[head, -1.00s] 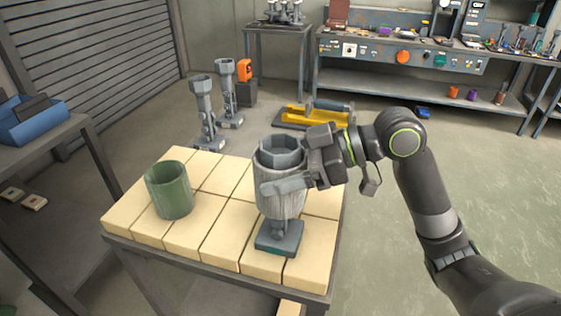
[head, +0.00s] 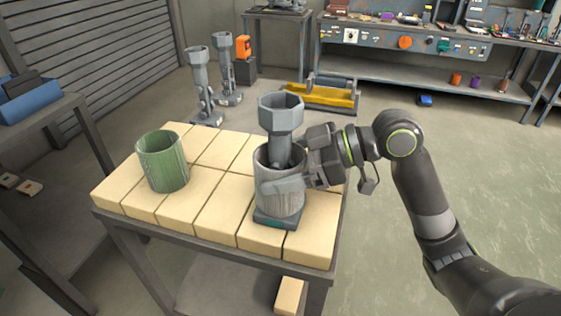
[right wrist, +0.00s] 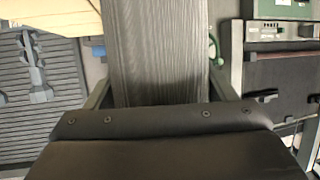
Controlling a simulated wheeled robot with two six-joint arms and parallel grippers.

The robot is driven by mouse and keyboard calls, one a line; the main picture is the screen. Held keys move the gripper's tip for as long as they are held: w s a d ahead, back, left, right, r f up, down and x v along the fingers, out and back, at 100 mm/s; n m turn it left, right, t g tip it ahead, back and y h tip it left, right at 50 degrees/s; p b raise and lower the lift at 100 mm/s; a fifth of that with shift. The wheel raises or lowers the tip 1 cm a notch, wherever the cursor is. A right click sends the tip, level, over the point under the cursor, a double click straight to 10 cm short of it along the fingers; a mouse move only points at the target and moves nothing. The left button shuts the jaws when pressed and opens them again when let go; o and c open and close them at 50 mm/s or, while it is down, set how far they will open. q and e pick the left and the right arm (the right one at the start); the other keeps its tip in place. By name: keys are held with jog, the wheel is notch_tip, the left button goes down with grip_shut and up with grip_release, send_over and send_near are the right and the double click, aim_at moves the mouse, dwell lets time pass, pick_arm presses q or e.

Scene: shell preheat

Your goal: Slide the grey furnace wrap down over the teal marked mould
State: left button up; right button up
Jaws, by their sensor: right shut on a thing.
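The grey furnace wrap (head: 280,206) is an open ribbed sleeve around the lower part of a grey mould (head: 281,116) on the brick-topped table. The mould's wide faceted cup and part of its stem stand above the wrap's rim. Its teal base (head: 277,220) shows just under the wrap; I cannot tell whether they touch. My right gripper (head: 286,186) is shut on the wrap from the right side. The wrap's ribbed wall (right wrist: 158,50) fills the middle of the right wrist view between the fingers. My left gripper is not in view.
A green wrap (head: 163,162) stands on the table's left part. Two other grey moulds (head: 199,85) stand on the floor behind the table. A yellow device (head: 320,94) lies on the floor behind. Bare bricks (head: 213,190) lie between the two wraps.

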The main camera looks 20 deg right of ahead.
jog(key=shift+f, duration=0.3)
dwell(0.5)
jog(key=o, duration=1)
jog(key=shift+d, duration=0.1)
jog(key=p+v, duration=1.5)
jog(key=v, duration=0.2)
jog(key=shift+d+p, duration=0.15)
jog(key=shift+p, duration=0.15)
jog(key=shift+s, duration=0.15)
